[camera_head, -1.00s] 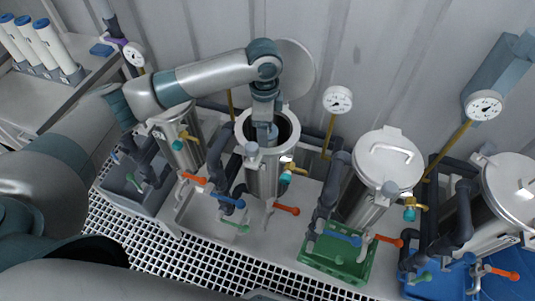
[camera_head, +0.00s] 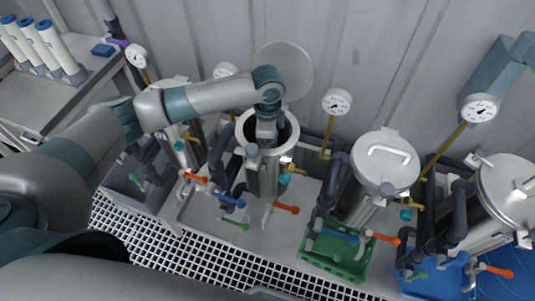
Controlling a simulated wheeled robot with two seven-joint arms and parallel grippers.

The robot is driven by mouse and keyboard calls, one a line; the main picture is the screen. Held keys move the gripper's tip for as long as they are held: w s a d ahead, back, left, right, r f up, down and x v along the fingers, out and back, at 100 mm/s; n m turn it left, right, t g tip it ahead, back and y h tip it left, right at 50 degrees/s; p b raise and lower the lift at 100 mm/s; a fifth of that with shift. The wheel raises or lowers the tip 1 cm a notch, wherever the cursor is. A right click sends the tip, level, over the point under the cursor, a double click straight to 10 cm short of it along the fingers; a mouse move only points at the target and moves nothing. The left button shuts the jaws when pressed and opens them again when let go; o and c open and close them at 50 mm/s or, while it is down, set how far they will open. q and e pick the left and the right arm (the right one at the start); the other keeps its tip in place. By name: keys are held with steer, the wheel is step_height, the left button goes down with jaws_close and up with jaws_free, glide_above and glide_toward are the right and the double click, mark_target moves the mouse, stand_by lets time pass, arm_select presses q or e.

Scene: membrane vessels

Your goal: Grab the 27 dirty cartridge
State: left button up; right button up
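My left arm comes in from the left and bends down over the open steel vessel (camera_head: 264,178), second from the left. Its lid (camera_head: 287,68) stands raised behind it. My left gripper (camera_head: 266,138) points down into the vessel's mouth. Its fingertips are inside, so I cannot see whether they are open or shut. No cartridge can be made out inside the vessel. My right gripper is not in view; a large grey arm link of mine crosses the bottom left.
Two lidded vessels (camera_head: 383,160) (camera_head: 512,190) stand to the right, another vessel (camera_head: 178,140) to the left. Pipes, coloured valve handles and gauges (camera_head: 337,101) crowd around them. A green tray (camera_head: 335,258) lies below. White cylinders with blue caps (camera_head: 58,50) stand on a side table at the upper left.

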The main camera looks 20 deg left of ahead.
arm_select(q)
steer(key=shift+f, duration=0.15)
stand_by(0.3)
steer(key=c, duration=1.6)
